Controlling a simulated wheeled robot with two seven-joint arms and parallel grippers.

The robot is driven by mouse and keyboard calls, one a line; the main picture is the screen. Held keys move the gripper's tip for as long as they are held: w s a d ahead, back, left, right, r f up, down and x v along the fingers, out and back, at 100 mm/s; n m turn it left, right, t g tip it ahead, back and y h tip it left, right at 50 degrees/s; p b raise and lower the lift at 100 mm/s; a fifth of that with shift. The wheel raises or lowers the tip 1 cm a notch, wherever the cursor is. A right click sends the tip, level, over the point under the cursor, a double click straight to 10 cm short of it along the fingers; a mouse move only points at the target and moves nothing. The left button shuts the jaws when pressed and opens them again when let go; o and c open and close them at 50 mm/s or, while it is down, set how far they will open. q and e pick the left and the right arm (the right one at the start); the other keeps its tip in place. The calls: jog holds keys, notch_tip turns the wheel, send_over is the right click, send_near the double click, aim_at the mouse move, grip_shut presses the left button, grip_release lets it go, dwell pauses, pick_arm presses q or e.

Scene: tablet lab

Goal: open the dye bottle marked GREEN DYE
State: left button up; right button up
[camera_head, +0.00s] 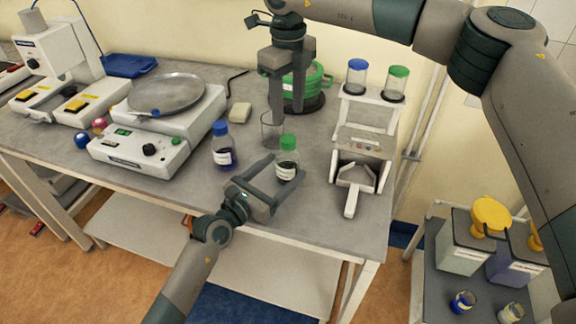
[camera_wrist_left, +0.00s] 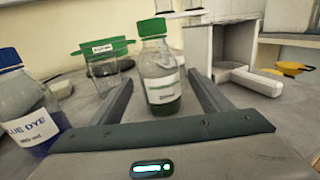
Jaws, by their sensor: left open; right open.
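The green-capped bottle (camera_head: 287,162) stands upright on the bench, with dark liquid low inside. In the left wrist view the bottle (camera_wrist_left: 161,78) faces me with a white label whose text I cannot read. My left gripper (camera_head: 286,166) is open, its two fingers on either side of the bottle's lower body. In the left wrist view, gaps show between the fingers and the bottle. The green cap (camera_head: 288,142) is on the bottle. My right gripper (camera_head: 287,112) is open and empty, pointing down above and behind the bottle.
A blue-capped bottle (camera_head: 222,148) stands left of the green one. An empty beaker (camera_head: 270,131) is just behind, and a green round device (camera_head: 318,82) is farther back. A white stand (camera_head: 362,145) is at right, a hotplate-like device (camera_head: 150,140) at left. Front bench is clear.

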aim_at(290, 162)
pick_arm(q)
jog(key=shift+x, duration=1.95)
grip_shut()
pick_arm(e)
jog(key=shift+m, duration=0.3)
jog(key=m, duration=0.6)
jog(key=shift+m, duration=0.3)
jog(key=m, duration=1.2)
jog(key=shift+m, duration=0.4)
jog(key=m, duration=0.7)
